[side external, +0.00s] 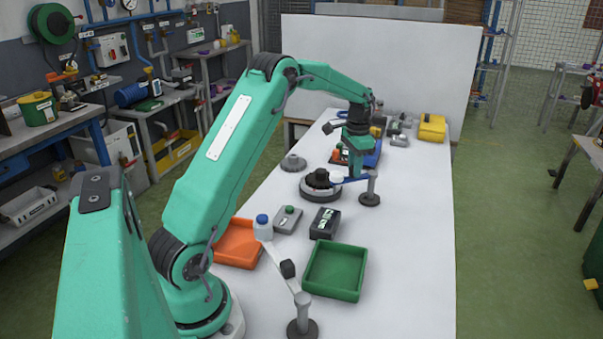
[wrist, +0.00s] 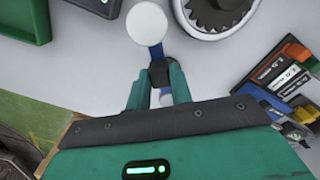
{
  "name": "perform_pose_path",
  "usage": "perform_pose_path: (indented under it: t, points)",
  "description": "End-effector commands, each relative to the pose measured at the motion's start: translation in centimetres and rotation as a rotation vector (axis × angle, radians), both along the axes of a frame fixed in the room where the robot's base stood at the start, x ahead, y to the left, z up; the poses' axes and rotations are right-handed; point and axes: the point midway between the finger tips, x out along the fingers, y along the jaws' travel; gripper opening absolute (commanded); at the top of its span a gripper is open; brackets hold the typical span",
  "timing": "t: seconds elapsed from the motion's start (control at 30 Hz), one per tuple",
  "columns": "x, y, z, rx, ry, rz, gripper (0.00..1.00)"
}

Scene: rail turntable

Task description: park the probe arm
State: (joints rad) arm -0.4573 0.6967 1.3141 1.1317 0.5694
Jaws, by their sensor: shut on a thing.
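The probe arm (side external: 350,180) is a blue bar on a grey post (side external: 370,192) beside the turntable (side external: 320,194). In the side view its free end appears against the turntable's right side; I cannot tell whether it is above it. In the wrist view the post's pale round top (wrist: 147,23) is at the top, and the blue bar (wrist: 156,50) runs down from it to a black grip block (wrist: 160,68). My gripper (wrist: 159,84) is shut on that block; it also shows in the side view (side external: 355,172). My gripper body hides the bar's far end.
A second post (side external: 302,327) carries a white bar near the front. A green tray (side external: 335,291), an orange tray (side external: 238,257), a black box (side external: 324,223) and a grey box (side external: 288,220) stand nearer. A yellow bin (side external: 432,128) is farther back.

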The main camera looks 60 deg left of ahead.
Motion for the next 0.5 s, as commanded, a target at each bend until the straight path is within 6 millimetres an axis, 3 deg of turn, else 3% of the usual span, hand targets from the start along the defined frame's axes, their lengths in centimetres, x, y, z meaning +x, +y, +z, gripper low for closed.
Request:
perform_pose_path:
  t: [0.5]
  points:
    - [0.5, -3.1, 0.2, 0.001, -0.004, 0.486, 0.00]
